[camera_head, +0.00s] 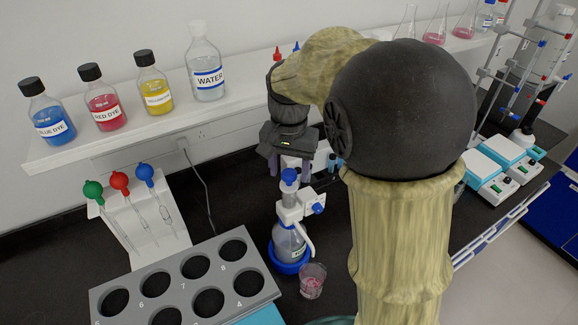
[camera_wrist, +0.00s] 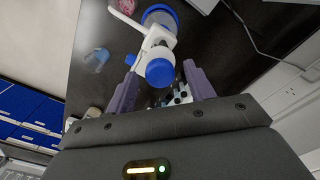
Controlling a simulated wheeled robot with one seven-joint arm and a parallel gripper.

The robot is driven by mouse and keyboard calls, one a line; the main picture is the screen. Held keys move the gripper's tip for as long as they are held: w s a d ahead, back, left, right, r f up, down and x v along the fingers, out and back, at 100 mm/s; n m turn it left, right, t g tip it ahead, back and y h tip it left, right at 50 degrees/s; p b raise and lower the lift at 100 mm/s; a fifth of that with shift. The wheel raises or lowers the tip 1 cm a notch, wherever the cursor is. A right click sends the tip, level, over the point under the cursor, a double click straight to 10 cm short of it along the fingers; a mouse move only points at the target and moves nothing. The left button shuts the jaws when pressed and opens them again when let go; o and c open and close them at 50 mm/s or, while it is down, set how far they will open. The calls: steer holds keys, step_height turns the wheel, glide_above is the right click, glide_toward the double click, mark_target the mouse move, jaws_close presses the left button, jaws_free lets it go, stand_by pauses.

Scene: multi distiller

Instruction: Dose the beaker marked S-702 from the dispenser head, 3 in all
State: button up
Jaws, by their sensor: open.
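The dispenser head (camera_head: 292,206) is white with a blue top knob (camera_head: 289,177) and sits on a clear bottle in a blue base (camera_head: 288,266). My gripper (camera_head: 290,165) is open and points down just above the knob. In the wrist view the knob (camera_wrist: 160,73) shows between the two fingers, with no clear contact. A small beaker (camera_head: 312,282) with pinkish contents stands on the bench at the bottle's right front. It appears pink in the wrist view (camera_wrist: 98,31); a bluish clear vessel (camera_wrist: 97,58) stands near it. I cannot read S-702 on either.
A grey rack (camera_head: 180,285) with numbered round holes lies left of the dispenser. A white stand (camera_head: 140,225) holds pipettes with coloured bulbs. Dye bottles and a WATER bottle (camera_head: 206,65) stand on the shelf (camera_head: 110,130) behind. My arm hides much of the bench at right.

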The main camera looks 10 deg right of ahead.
mark_target(289, 172)
jaws_close()
steer(key=shift+r+p, duration=1)
steer(key=shift+r, duration=0.1)
steer(key=shift+f, duration=0.1)
jaws_free()
step_height(289, 172, up, 17)
steer(key=shift+r+b, duration=0.2)
steer(key=shift+b, duration=0.2)
